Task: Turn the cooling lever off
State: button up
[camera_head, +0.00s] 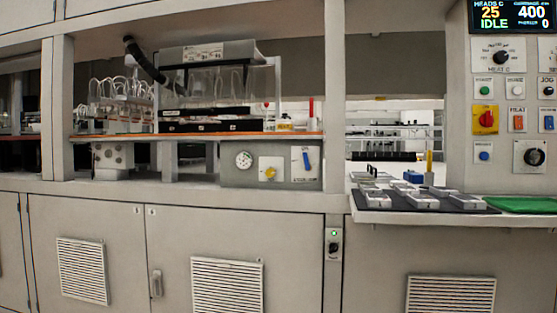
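A blue lever (307,160) sits on a white plate on the grey panel below the shelf, near the centre of the view. It stands nearly upright, tilted slightly. The plate's label is too small to read, so I cannot confirm that this is the cooling lever. To its left on the same panel are a yellow knob (268,173) on a white plate and a round gauge (244,160). My gripper is not in view.
A control panel with a red knob (486,119) and a display (513,14) reading IDLE stands at right. A dark mat (375,203) with several grey blocks lies on a ledge jutting out below it. Cabinet doors (207,225) front the lower part. A post (334,100) rises just right of the lever.

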aim_at(308, 168)
jog(key=i, duration=0.9)
jog(key=z, duration=0.8)
